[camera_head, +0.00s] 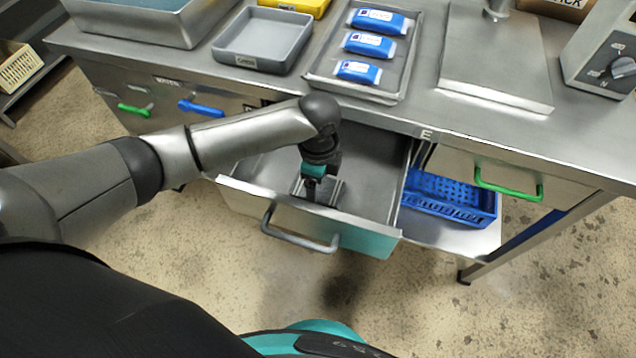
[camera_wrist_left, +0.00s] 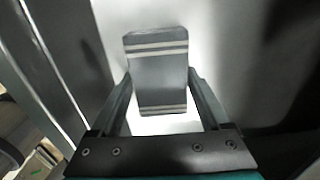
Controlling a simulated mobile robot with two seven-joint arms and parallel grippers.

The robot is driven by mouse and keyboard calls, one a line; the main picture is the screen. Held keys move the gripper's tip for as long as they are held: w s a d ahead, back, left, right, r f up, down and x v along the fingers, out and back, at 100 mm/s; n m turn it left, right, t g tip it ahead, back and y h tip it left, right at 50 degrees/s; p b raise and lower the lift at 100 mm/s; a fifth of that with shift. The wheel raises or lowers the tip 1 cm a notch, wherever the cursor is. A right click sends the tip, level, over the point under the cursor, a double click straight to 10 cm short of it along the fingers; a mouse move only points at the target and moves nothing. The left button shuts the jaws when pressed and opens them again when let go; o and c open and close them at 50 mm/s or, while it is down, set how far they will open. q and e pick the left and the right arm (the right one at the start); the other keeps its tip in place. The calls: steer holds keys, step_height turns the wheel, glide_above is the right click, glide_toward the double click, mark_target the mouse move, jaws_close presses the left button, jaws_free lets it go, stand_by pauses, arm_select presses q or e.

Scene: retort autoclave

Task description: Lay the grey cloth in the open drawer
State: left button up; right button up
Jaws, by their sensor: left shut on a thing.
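The open drawer (camera_head: 365,215) sticks out from the steel bench, with a grey bar handle on its front. My left gripper (camera_head: 316,190) points down inside the drawer, near its front wall. It is shut on the grey cloth, a folded grey piece with pale stripes that shows between the fingers in the left wrist view (camera_wrist_left: 157,76). In the head view the cloth is mostly hidden by the gripper. I cannot tell whether the cloth touches the drawer floor. The drawer's floor is otherwise bare where it shows. My right gripper is not in view.
On the bench stand a grey tray (camera_head: 247,62) and a steel tray (camera_head: 318,70) with three blue packets (camera_head: 368,45). A blue basket (camera_head: 452,198) sits on a lower shelf right of the drawer. Closed drawers have green handles (camera_head: 508,188) and a blue handle (camera_head: 200,108).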

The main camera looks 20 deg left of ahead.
mark_target(318, 186)
arm_select(q)
steer(key=o, duration=1.1)
steer(key=shift+o, duration=1.1)
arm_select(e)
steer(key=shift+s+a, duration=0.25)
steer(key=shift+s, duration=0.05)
arm_select(q)
step_height(318, 186, up, 5)
steer(key=shift+f+p, duration=0.15)
steer(key=shift+p, duration=0.75)
step_height(318, 186, up, 8)
steer(key=p, duration=0.2)
steer(key=shift+f, duration=0.25)
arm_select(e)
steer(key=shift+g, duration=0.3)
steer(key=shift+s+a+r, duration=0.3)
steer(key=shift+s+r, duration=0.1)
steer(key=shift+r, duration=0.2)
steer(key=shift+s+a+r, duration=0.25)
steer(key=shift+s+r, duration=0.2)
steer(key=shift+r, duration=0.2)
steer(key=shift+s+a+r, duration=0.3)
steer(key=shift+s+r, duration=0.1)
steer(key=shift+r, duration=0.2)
